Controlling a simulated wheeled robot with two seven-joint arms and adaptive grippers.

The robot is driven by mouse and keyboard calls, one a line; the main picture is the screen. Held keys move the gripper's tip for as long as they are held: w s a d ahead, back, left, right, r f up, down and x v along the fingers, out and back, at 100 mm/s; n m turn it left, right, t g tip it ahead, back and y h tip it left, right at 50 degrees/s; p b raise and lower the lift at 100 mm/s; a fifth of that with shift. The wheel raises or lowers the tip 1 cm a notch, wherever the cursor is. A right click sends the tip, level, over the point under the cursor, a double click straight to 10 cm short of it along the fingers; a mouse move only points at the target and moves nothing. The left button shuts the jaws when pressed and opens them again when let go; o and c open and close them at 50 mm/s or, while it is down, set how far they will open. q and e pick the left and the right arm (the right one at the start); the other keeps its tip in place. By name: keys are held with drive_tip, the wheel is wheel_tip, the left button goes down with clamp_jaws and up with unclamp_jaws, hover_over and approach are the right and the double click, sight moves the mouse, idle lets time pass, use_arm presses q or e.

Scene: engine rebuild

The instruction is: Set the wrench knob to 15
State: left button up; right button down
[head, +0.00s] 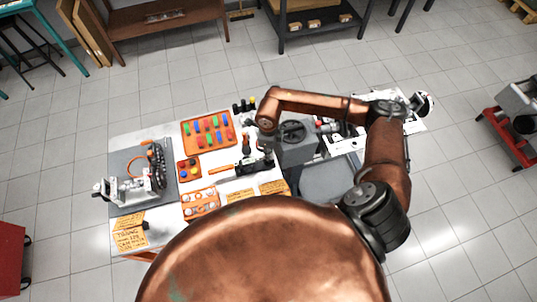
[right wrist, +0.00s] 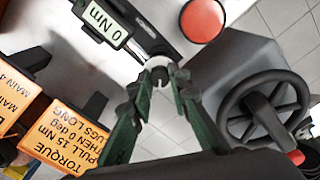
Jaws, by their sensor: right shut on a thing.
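In the right wrist view, the small pale round wrench knob (right wrist: 160,70) sits between the green fingertips of my right gripper (right wrist: 159,80). The gripper is shut on the knob from both sides. A pale display (right wrist: 102,22) with black text reading "0 Nm" lies up and left of the knob, on the dark wrench body. In the head view my copper right arm reaches left over the table, and the knob is too small to make out there. My left gripper does not show.
A large red button (right wrist: 202,20) is above right of the fingers. A black handwheel (right wrist: 265,108) on a grey box is close on the right. An orange torque card (right wrist: 68,136) stands at left. In the head view an orange tray (head: 188,128) of coloured pieces lies left.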

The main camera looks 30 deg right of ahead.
drive_tip(key=shift+n+b, duration=1.1)
drive_tip(key=shift+n, duration=0.2)
drive_tip(key=c, duration=1.8)
unclamp_jaws()
wheel_tip(320, 180, up, 12)
